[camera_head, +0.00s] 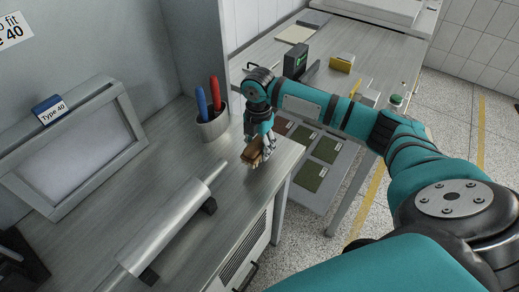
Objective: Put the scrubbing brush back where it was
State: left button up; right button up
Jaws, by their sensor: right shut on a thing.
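The scrubbing brush (252,152) has a brown wooden body and shows in the head view near the right end of the grey metal worktop (228,222). My right gripper (262,148) is shut on it, with the arm reaching in from the right. The brush is at or just above the worktop; I cannot tell whether it touches. The fingers hide part of it. My left gripper is not in view.
A cup (213,126) with a blue and a red handled tool stands left of the brush. A metal roller (165,222) lies in front. A tilted framed panel (75,155) stands at left. A second table (335,65) with boxes is behind.

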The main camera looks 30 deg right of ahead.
aim_at(259, 138)
jog(key=f, duration=0.1)
jog(key=f+p, duration=0.1)
jog(key=shift+w+d+f, duration=0.25)
jog(key=shift+d+f, duration=0.05)
jog(key=shift+d, duration=0.05)
jog(key=shift+f, duration=0.5)
jog(key=o, duration=1)
jog(key=shift+f, duration=0.15)
notch_tip(259, 138, up, 12)
jog(key=shift+r+b, duration=0.2)
jog(key=shift+b, duration=0.4)
